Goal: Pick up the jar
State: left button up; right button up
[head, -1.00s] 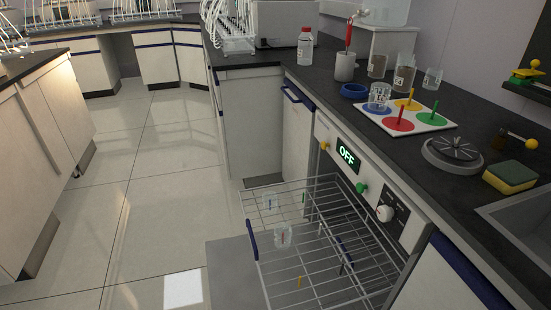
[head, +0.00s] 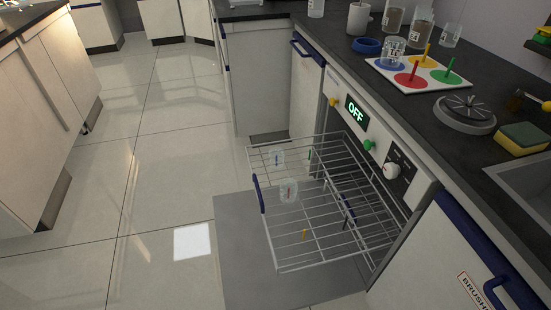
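I cannot tell which vessel is the jar. A clear glass vessel (head: 289,190) sits over a peg in the pulled-out wire rack (head: 323,266). A blue peg (head: 279,158) stands farther back in the rack; a faint clear shape surrounds it, and I cannot tell if it is glass. On the counter, a clear glass (head: 392,50) stands on the blue spot of the white board (head: 440,88). Behind it are two brown-filled glass vessels (head: 394,20) (head: 419,33) and another clear glass (head: 450,35). Neither of my grippers is in view.
The counter also holds a blue ring (head: 367,46), a grey mug (head: 358,18), a round drain piece (head: 465,113) and a sponge (head: 522,137). The tiled floor (head: 150,190) at left is clear.

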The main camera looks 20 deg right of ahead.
aim_at(277, 154)
jog(key=i+j+u, duration=0.5)
jog(key=j, duration=0.35)
jog(key=i+j+u, duration=0.5)
jog(key=i+j, duration=0.15)
jog(key=i+z, duration=0.4)
jog(key=i, duration=0.2)
jog(key=i+j+z, duration=0.4)
jog(key=i, duration=0.15)
jog(key=i+l+z, duration=0.15)
jog(key=i+z, duration=1.05)
jog(key=i+j+z, duration=0.15)
jog(key=z, duration=0.2)
jog(key=i, duration=0.1)
